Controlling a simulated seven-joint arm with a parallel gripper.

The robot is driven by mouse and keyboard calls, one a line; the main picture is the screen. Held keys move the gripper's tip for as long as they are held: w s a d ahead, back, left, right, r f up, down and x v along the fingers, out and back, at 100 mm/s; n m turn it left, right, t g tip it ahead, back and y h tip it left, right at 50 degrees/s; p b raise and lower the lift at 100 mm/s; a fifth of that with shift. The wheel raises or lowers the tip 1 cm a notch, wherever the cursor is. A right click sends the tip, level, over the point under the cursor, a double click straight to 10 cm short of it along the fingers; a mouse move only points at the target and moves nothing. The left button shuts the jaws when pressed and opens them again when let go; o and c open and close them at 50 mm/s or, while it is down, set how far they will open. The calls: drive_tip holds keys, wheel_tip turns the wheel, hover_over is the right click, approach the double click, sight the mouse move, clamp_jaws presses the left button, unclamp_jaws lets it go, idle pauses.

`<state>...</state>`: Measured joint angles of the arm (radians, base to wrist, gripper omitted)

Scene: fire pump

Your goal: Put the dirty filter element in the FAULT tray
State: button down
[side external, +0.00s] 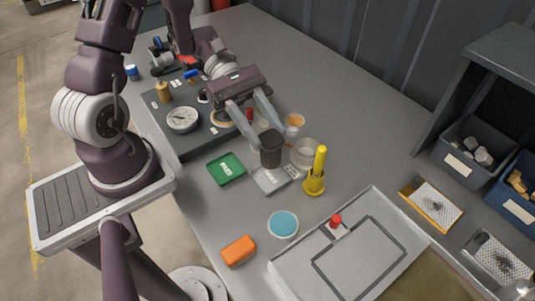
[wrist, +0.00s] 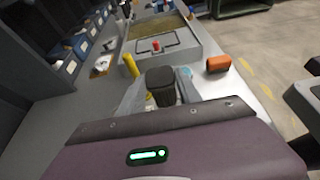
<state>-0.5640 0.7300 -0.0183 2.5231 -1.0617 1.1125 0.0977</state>
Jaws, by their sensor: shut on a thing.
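The dirty filter element, a dark grey cylinder (side external: 271,154), is upright between the fingers of my gripper (side external: 269,139). My gripper is shut on it. In the wrist view the dark element (wrist: 160,86) sits just beyond the gripper body, which hides the fingers in part. Below and in front of it in the side view is a small grey tray (side external: 272,183) with a white label, partly covered by the element. A green tray (side external: 226,169) with a white label lies to its left. I cannot read either label for sure, or tell the element's height above the table.
A clear cup (side external: 306,153) and a yellow tool in a stand (side external: 315,175) are close on the right. An amber cup (side external: 294,121) is behind. A blue-topped dish (side external: 283,224), an orange block (side external: 238,251) and a large pale tray (side external: 300,268) are in front. The pump board (side external: 192,143) lies left.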

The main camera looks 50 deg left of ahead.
wheel_tip(320, 180, down, 5)
drive_tip(key=shift+f, duration=0.15)
drive_tip(key=c, duration=0.8)
unclamp_jaws()
drive_tip(key=shift+f, duration=0.1)
drive_tip(key=v, duration=1.2)
drive_tip(key=shift+s+d+r+m+t+y, duration=1.05)
drive_tip(key=shift+s+r+m+y, duration=0.75)
drive_tip(key=shift+r+m+y, duration=0.75)
drive_tip(key=shift+s+d+r+m+t+y, duration=1)
drive_tip(key=shift+s+r+m+y, duration=0.9)
drive_tip(key=shift+r+m, duration=1.15)
drive_tip(key=shift+s+d+r+m+t+y, duration=0.75)
drive_tip(key=shift+s+d+r+m+y, duration=0.75)
drive_tip(key=shift+r+m+y, duration=1.35)
